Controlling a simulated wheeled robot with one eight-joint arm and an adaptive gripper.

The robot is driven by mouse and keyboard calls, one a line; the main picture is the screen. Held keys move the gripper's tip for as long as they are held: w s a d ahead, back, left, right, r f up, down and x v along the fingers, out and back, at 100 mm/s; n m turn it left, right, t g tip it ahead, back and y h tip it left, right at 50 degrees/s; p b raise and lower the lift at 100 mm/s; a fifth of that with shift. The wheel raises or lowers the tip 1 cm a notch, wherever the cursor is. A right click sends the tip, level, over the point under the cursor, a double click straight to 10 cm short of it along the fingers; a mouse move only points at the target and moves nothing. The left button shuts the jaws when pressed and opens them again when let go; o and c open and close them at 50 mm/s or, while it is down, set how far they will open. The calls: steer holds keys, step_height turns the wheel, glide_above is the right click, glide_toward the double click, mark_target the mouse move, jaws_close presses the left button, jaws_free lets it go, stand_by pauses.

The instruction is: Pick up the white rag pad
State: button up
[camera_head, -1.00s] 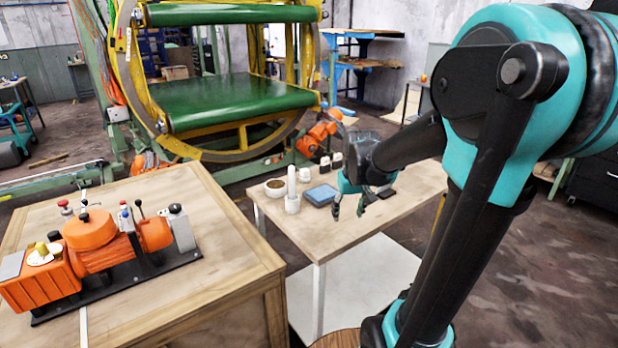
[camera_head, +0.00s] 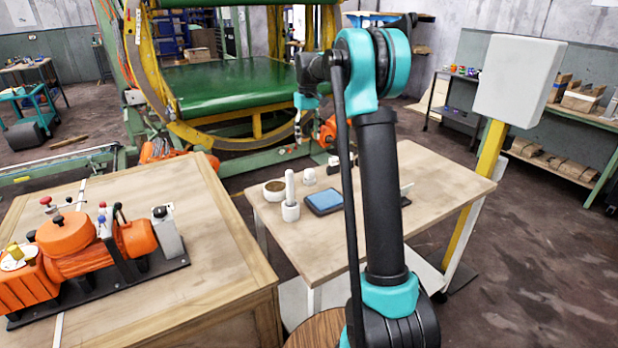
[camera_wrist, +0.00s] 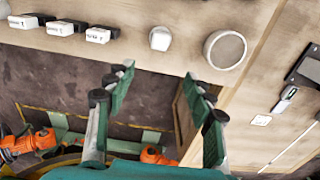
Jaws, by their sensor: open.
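A small white block-like item (camera_head: 309,176) stands near the far edge of the light wooden table (camera_head: 430,176); it may be the white rag pad, but I cannot tell for sure. It also shows at the top of the wrist view (camera_wrist: 160,38). My gripper (camera_head: 298,132) is raised near the table's far edge in the head view. In the wrist view my gripper (camera_wrist: 160,80) has its fingers apart with nothing between them, the white item beyond the tips. Part of the table is hidden behind my arm.
A round bowl (camera_head: 274,188), a white upright cylinder (camera_head: 290,200) and a blue pad in a dark frame (camera_head: 323,201) are on the table. Labelled blocks (camera_wrist: 66,27) stand beside the white item. A bench with an orange machine (camera_head: 75,245) is at left; a white panel (camera_head: 518,80) stands right.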

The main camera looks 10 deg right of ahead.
glide_above(310, 170)
steer(key=f, duration=1)
steer(key=shift+w+a, duration=0.35)
steer(key=shift+w, duration=0.05)
steer(key=shift+s+d+f, duration=0.15)
steer(key=shift+s+f, duration=0.05)
steer(key=shift+f, duration=1.15)
steer(key=shift+s+d+f, duration=0.1)
steer(key=shift+s+f, duration=0.1)
steer(key=shift+f, duration=1.15)
steer(key=shift+c, duration=0.5)
jaws_close()
steer(key=shift+r, duration=0.1)
step_height(310, 170, up, 20)
